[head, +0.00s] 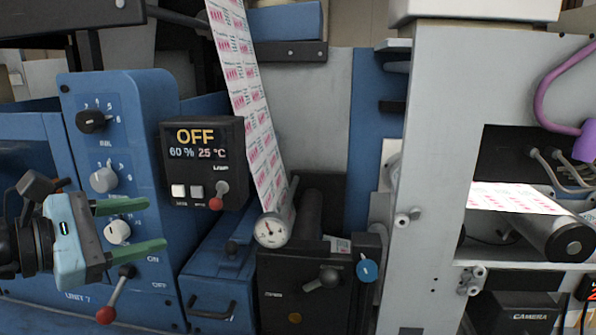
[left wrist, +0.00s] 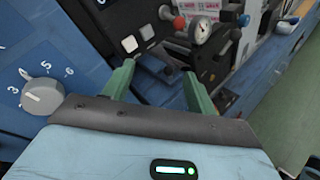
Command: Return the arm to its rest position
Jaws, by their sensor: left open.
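My left gripper (head: 150,225), light blue with two green fingers, comes in from the left in the head view. Its fingers are apart with nothing between them. It hangs in front of the blue control panel (head: 160,100), close to the white-marked knob (head: 117,232). In the left wrist view the open fingers (left wrist: 152,92) point toward the lamp box buttons and the gauge. My right arm is not in view.
The black lamp box (head: 205,135) reads OFF, 60 %, 25 °C. A red-knobbed lever (head: 108,313) sticks out below the gripper. A printed web (head: 250,110) runs down behind a gauge (head: 271,230). A grey cabinet (head: 432,130) stands at right.

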